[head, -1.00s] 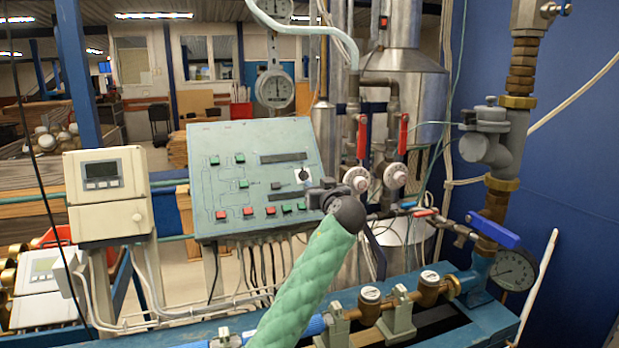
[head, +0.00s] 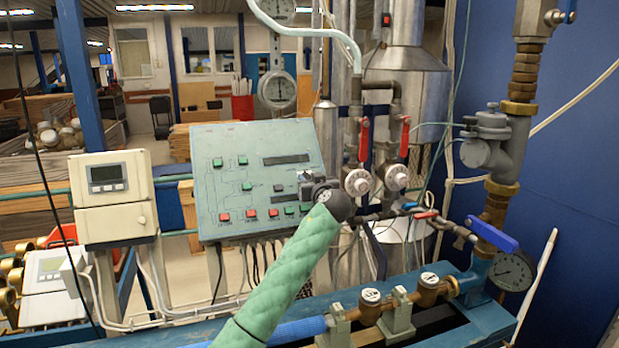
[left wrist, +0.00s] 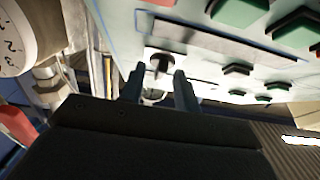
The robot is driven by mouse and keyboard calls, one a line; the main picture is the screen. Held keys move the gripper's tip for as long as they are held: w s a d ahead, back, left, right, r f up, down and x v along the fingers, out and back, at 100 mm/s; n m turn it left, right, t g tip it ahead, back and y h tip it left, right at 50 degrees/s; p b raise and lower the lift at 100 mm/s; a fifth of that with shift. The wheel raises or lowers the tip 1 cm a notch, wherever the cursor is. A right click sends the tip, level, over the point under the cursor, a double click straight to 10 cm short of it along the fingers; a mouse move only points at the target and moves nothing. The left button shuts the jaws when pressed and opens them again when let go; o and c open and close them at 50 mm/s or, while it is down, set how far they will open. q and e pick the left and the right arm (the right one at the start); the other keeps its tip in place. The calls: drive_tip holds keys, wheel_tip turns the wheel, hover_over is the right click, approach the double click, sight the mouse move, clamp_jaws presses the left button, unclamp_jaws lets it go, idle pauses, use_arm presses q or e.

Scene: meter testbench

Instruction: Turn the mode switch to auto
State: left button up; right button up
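In the left wrist view the switch (left wrist: 160,63) shows just beyond my left fingertips. My left gripper (head: 310,183) covers the switch in the head view, at the panel's lower right. In the left wrist view the two fingers of my left gripper (left wrist: 158,82) are apart, one on each side of the switch line, with nothing held. Whether they touch the knob I cannot tell. My right gripper is not in view.
Several red and green buttons (head: 250,213) sit close to my left gripper. Valves with red handles (head: 364,138) and round white dials stand right of the panel. A grey meter box (head: 112,190) is on the left. Brass pipework (head: 428,290) runs along the blue bench in front.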

use_arm(q)
drive_tip(key=shift+a, duration=0.1)
drive_tip(key=c, duration=0.6)
